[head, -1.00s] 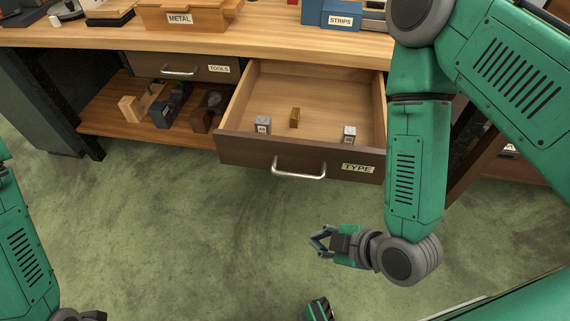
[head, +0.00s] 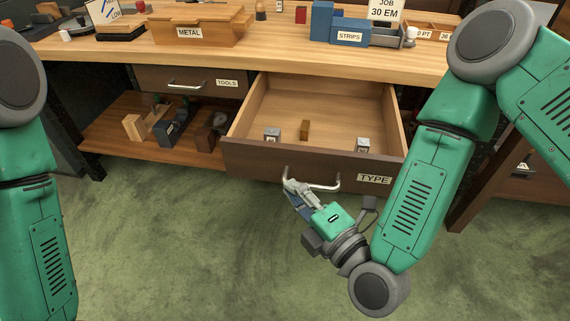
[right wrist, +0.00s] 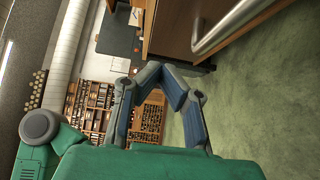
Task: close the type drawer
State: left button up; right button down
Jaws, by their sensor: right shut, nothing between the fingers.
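The type drawer (head: 330,165), dark brown with a TYPE label (head: 374,179), stands pulled out below the bench top in the head view. Its curved metal handle (head: 322,188) is on the front. Two grey blocks (head: 272,134) (head: 363,145) and a small brown block (head: 305,130) stand inside. My right gripper (head: 290,186) is shut and empty, its tips overlapping the handle's left end in the head view. In the right wrist view its fingers (right wrist: 165,72) meet beside the handle (right wrist: 228,27), with a gap in that picture. Contact cannot be told. My left gripper is out of view.
The closed TOOLS drawer (head: 190,81) is left of the open one. Below it, a shelf (head: 108,137) holds wooden and dark tools. The bench top (head: 270,58) carries a METAL box (head: 195,25) and a blue STRIPS box (head: 349,32). Green floor in front is clear.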

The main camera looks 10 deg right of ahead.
aim_at(278, 153)
jog(key=w, duration=0.2)
jog(key=w+b, duration=0.1)
jog(key=w, duration=0.1)
jog(key=w+a, duration=0.1)
jog(key=w, duration=0.1)
jog(key=shift+f+b, duration=0.15)
jog(key=shift+b, duration=0.25)
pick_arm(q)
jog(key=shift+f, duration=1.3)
pick_arm(e)
jog(key=shift+w+d, duration=0.3)
jog(key=shift+w, duration=0.4)
jog(key=shift+w, duration=0.1)
